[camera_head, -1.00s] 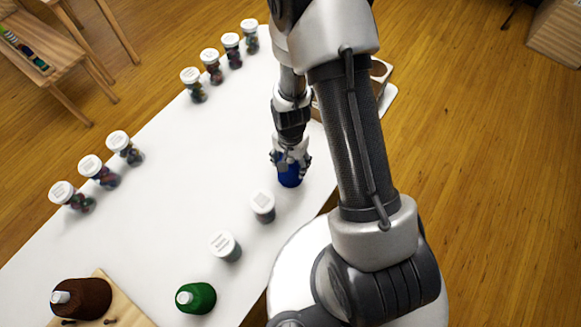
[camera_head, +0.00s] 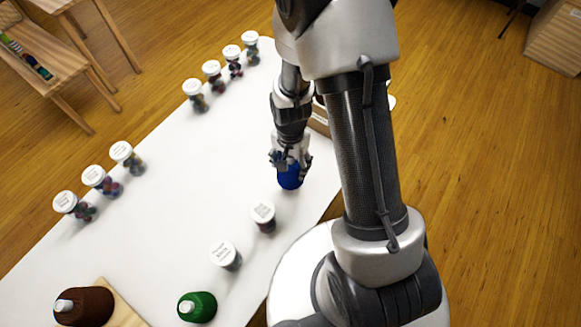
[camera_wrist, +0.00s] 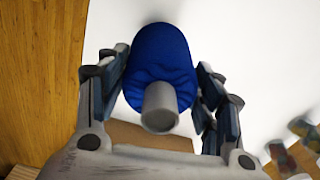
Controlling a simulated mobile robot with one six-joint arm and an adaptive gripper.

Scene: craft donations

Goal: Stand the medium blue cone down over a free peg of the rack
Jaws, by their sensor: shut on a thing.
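The medium blue cone (camera_head: 290,179) is in my gripper (camera_head: 289,160), over the right part of the white table. I cannot tell its exact height above the table. In the wrist view, the blue cone (camera_wrist: 165,60) lies between the two fingers of my gripper (camera_wrist: 158,88), its grey tip towards the camera. The fingers are shut on it. The wooden rack (camera_head: 124,309) shows partly at the bottom left, cut off by the frame edge. A brown cone (camera_head: 88,306) stands on it. Its other pegs are not clear now.
A green cone (camera_head: 199,307) stands right of the rack. Two white-lidded jars (camera_head: 263,217) (camera_head: 225,255) stand between it and my gripper. More jars line the table's left side (camera_head: 100,182) and far end (camera_head: 212,75). A brown box (camera_head: 320,118) sits behind my arm. The table middle is clear.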

